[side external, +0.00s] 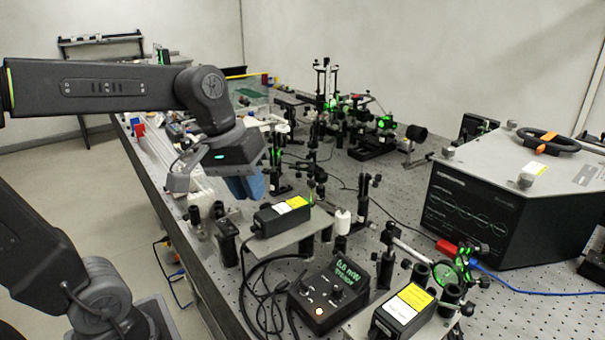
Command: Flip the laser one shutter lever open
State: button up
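Two black laser boxes with yellow and white labels are in the side external view. One laser box (268,224) sits on a raised metal plate near the middle. The other laser box (390,322) is at the bottom, nearer the camera. I cannot tell which is laser one, and no shutter lever can be made out clearly on either. My gripper (246,187) hangs above the left part of the bench, up and left of the middle laser box in the picture. Its blue finger parts point down close together. I see nothing held, but the gap between the fingers is not clear.
A power meter (330,292) with a green display stands between the laser boxes, with black cables beside it. Posts and optics crowd the bench behind. A large black instrument (486,218) stands at right. The perforated bench top (400,196) has some bare patches.

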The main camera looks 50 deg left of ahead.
jog(key=w+a+n+h, duration=0.1)
jog(key=w+a+n, duration=0.1)
jog(key=w, duration=0.1)
jog(key=w+a+r+n+g+h, duration=0.1)
jog(key=w+a+n, duration=0.1)
jog(key=n, duration=0.1)
jog(key=w+a+r+n+h, duration=0.1)
jog(key=w+a+n, duration=0.1)
jog(key=w+a, duration=0.1)
jog(key=shift+w+r+g, duration=0.25)
jog(key=shift+w+g, duration=0.05)
jog(key=shift+g, duration=0.1)
grip_shut()
jog(key=w+a+n+h, duration=0.3)
jog(key=w+a+n, duration=0.2)
jog(key=a, duration=0.5)
jog(key=shift+w+n+h, duration=0.2)
jog(key=shift+n+h, duration=0.2)
jog(key=shift+n, duration=0.4)
jog(key=shift+r, duration=0.1)
